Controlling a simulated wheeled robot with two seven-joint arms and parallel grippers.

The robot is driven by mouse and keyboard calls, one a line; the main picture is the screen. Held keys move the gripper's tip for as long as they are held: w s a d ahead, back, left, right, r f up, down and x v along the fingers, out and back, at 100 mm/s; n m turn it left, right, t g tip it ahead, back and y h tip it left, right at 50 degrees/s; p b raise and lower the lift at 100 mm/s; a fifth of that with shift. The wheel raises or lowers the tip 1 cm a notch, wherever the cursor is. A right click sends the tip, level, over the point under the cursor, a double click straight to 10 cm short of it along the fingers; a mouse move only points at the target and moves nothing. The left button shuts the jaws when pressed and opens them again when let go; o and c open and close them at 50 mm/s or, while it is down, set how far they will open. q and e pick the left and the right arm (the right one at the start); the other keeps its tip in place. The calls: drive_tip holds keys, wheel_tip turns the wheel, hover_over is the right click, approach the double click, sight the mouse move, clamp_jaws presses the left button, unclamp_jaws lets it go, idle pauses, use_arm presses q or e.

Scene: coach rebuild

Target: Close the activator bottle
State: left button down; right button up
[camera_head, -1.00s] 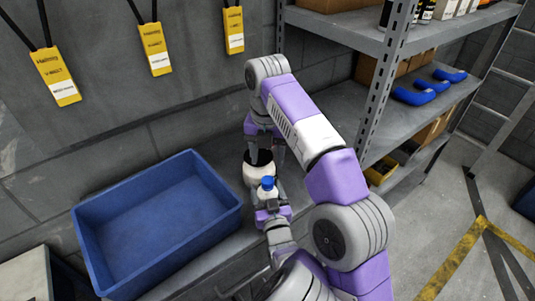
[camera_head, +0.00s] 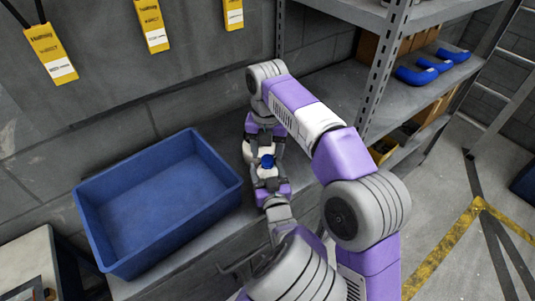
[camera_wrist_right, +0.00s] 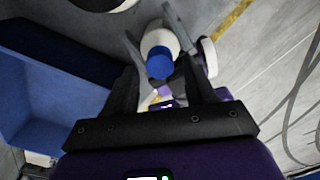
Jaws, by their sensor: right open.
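The activator bottle is a small white bottle (camera_head: 267,172) with a blue cap (camera_head: 267,161) on top; I cannot tell how tightly the cap sits. My left gripper (camera_head: 270,182), low in the head view, is shut on the bottle body and holds it upright. My right gripper (camera_head: 266,145) reaches down from above, with its fingers open just behind and around the cap. In the right wrist view the blue cap (camera_wrist_right: 160,64) and white bottle (camera_wrist_right: 159,40) show between the open fingers, apart from the finger bases.
A large blue bin (camera_head: 110,262) is on the left of the grey bench. A metal shelf (camera_head: 380,85) with blue curved parts (camera_head: 418,76) stands at right. Yellow tags hang on the wall.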

sight(268, 174)
drive_tip(key=shift+f, duration=1)
clamp_jaws()
drive_tip(key=m, duration=1)
drive_tip(key=shift+m, duration=0.3)
drive_tip(key=m, duration=0.5)
drive_tip(key=shift+m, duration=0.3)
drive_tip(key=m, duration=0.3)
drive_tip(key=shift+m, duration=0.3)
drive_tip(key=m, duration=0.5)
drive_tip(key=shift+m, duration=0.3)
drive_tip(key=m, duration=0.7)
drive_tip(key=shift+f, duration=0.1)
